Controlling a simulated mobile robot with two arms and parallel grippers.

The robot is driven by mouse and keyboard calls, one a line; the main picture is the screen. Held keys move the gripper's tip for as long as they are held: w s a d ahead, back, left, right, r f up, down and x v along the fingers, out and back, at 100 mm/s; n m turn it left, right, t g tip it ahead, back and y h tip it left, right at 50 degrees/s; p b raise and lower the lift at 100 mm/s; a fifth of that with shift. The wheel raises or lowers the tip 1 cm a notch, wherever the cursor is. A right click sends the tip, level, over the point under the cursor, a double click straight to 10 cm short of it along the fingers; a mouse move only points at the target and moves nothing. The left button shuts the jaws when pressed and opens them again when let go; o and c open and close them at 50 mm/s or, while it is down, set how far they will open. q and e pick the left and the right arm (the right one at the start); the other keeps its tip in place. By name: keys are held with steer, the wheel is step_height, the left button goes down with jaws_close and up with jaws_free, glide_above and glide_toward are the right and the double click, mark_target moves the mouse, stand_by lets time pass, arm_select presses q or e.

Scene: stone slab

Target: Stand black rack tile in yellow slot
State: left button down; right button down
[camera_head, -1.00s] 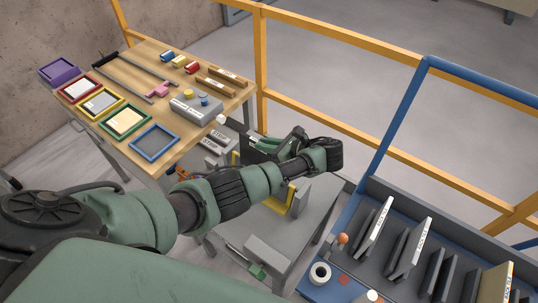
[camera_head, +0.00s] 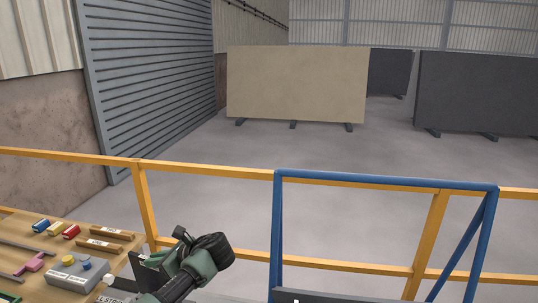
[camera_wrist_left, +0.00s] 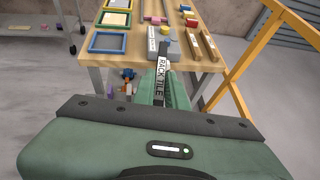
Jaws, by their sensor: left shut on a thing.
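My left gripper (camera_wrist_left: 163,88) is shut on the black rack tile (camera_wrist_left: 163,50) in the left wrist view. The tile shows edge-on between the green fingers, with a white label reading RACK TILE along its edge. The yellow slot shows in neither current view. My right gripper is not in view.
The workbench (camera_head: 25,235) carries a grey box (camera_head: 75,273), small coloured blocks and wooden strips. A yellow railing (camera_head: 145,205) and a blue frame (camera_head: 385,180) stand ahead. Beyond is open floor, with a beige slab (camera_head: 297,85) and dark slabs (camera_head: 480,90) standing upright.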

arm_select(q)
steer(key=s+d+r+m+t+h+b, duration=0.3)
steer(key=s+d+m+t+h+b, duration=0.1)
steer(key=s+d+m+h+b, duration=0.1)
steer(key=s+d+r+m+t+h+b, duration=0.4)
steer(key=s+d+m+t+h+b, duration=0.1)
steer(key=s+d+m, duration=0.4)
steer(key=shift+s+d+r+m+h+b, duration=0.15)
steer(key=shift+s+d+m+h+b, duration=0.15)
steer(key=shift+s+d+h+b, duration=0.55)
steer(key=shift+w+a+h, duration=0.2)
steer(key=shift+w+h, duration=0.05)
